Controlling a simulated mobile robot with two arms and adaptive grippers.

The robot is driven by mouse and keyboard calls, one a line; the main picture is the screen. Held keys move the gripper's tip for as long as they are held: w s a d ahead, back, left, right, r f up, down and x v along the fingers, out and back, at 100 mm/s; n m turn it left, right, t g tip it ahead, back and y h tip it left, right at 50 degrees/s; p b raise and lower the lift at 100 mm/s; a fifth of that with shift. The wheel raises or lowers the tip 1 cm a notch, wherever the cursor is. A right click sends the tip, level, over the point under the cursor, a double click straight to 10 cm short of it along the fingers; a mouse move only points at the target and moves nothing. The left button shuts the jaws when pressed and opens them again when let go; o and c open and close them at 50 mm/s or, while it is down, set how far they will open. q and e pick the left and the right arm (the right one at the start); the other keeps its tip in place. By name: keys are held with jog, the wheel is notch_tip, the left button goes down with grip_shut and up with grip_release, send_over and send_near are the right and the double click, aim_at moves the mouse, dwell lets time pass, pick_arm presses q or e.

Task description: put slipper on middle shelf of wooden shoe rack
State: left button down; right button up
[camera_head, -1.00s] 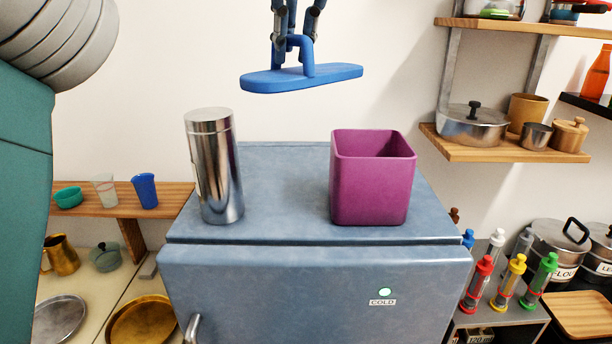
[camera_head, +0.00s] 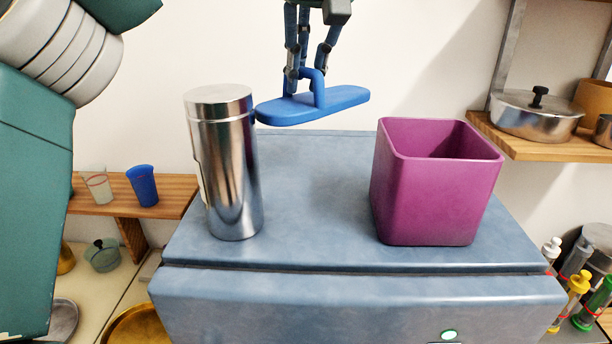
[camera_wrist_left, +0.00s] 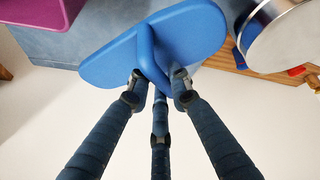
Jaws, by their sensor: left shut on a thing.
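The blue slipper (camera_head: 340,101) hangs in the air above the back of the grey-blue fridge top in the head view. My left gripper (camera_head: 306,76) is shut on its strap from above. In the left wrist view the slipper (camera_wrist_left: 190,38) lies across the fingers, and the gripper fingertips (camera_wrist_left: 158,80) meet at the strap. The sole is roughly level. No wooden shoe rack can be made out in these frames. My right gripper is not in view.
A steel cylinder (camera_head: 228,170) and a purple square bin (camera_head: 430,190) stand on the fridge top (camera_head: 320,215), with free space between them. A wooden shelf with cups (camera_head: 172,192) is at left. A wall shelf (camera_head: 540,143) with a pot (camera_head: 535,117) is at right.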

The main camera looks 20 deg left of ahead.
pick_arm(q)
notch_tip(320, 180, down, 16)
jog(key=shift+f+p, duration=0.1)
jog(key=shift+p, duration=0.45)
jog(key=c, duration=1.6)
grip_release()
